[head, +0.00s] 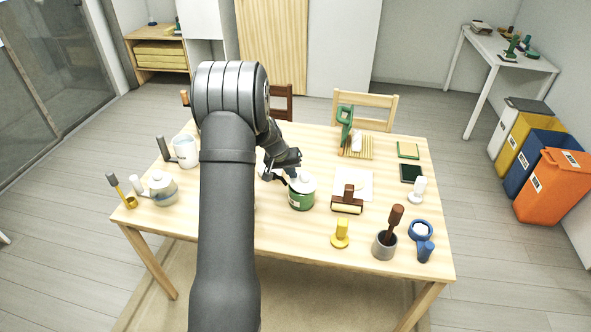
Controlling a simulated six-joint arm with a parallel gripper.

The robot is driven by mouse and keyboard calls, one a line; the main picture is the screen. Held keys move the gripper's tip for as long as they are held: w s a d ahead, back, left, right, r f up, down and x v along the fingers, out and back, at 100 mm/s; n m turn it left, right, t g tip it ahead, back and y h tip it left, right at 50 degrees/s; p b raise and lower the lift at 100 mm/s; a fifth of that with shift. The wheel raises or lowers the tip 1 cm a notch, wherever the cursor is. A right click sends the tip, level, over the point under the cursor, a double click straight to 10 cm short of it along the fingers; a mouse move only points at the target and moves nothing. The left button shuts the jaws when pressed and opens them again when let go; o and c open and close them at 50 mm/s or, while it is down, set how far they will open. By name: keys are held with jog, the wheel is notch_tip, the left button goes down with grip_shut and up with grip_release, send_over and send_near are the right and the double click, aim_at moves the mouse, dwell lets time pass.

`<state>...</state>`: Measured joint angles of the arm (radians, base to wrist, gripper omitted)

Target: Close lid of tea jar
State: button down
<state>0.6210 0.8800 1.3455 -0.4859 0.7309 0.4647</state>
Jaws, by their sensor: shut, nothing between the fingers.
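A green jar with a pale label (301,201) stands upright on the table near its middle, and I take it for the tea jar. A white lid with a small knob (304,182) shows at its top. I cannot tell whether the lid is fully seated. My dark gripper (284,175) is just behind and left of the jar's top, close to the lid. It is shut and holds nothing. I cannot tell whether it touches the lid or the jar. My arm hides part of the table left of the jar.
A brown-handled roller tool (347,200) stands right of the jar, by a white sheet (366,181). A yellow stamp (341,235) and a grey mortar (384,245) stand at front right. A glass pot (163,190) and white mug (185,151) are at left. The front middle table is clear.

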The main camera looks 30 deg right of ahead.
jog(key=shift+w+a+f, duration=0.2)
jog(key=shift+w+f, duration=0.05)
jog(key=shift+f, duration=0.2)
jog(key=shift+w+a+f, duration=0.15)
jog(key=shift+w+f, duration=0.05)
jog(key=shift+f, duration=0.25)
jog(key=shift+r, duration=0.1)
